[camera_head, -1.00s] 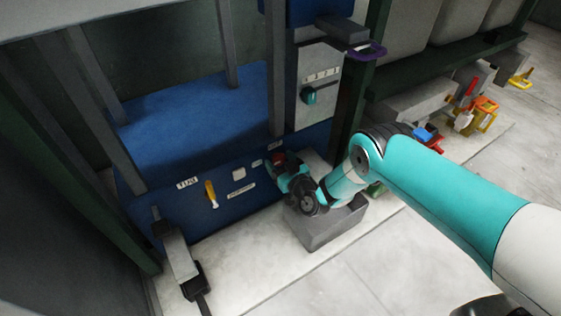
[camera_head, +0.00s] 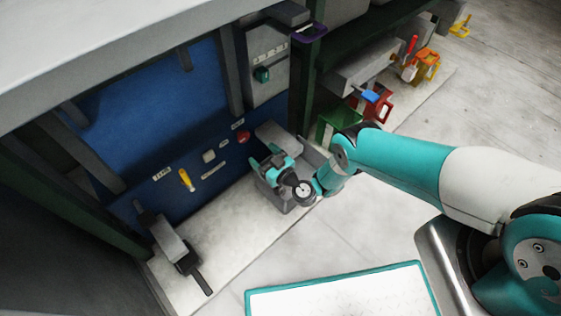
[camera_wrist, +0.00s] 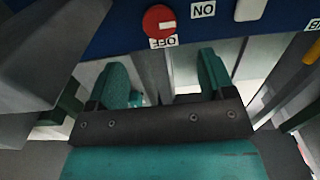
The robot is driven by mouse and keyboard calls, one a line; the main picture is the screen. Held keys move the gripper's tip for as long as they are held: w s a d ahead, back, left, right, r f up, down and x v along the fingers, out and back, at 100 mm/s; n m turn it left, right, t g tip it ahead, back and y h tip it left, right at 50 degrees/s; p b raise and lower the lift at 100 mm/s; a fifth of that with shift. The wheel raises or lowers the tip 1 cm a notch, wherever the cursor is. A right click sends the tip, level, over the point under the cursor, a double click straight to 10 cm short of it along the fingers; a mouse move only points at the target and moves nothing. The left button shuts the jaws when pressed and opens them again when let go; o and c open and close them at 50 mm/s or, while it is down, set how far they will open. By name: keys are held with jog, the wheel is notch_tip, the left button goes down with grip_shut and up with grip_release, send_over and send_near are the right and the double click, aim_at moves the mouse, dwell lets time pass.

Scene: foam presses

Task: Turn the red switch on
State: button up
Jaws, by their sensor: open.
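The red switch (camera_head: 243,137) is a round knob on the blue panel, between two small labels. In the wrist view the red switch (camera_wrist: 157,17) shows at the top, with a white mark at its lower right. An OFF label (camera_wrist: 163,41) is below it and an ON label (camera_wrist: 203,9) is to its right, both upside down. My gripper (camera_head: 269,157) is in front of the panel, below the switch and apart from it. In the wrist view my gripper (camera_wrist: 163,68) has its two teal fingers apart, with nothing held between them.
A grey bin (camera_head: 303,193) stands close by my gripper at the panel's foot. A yellow handle (camera_head: 186,180) and a white button (camera_head: 209,156) are farther left on the panel. A teal knob (camera_head: 262,75) is on the grey box above. Open floor lies in front.

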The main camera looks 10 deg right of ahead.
jog(key=p+v, duration=0.5)
jog(key=v, duration=0.2)
jog(key=shift+s+d, duration=0.2)
jog(key=shift+s, duration=0.1)
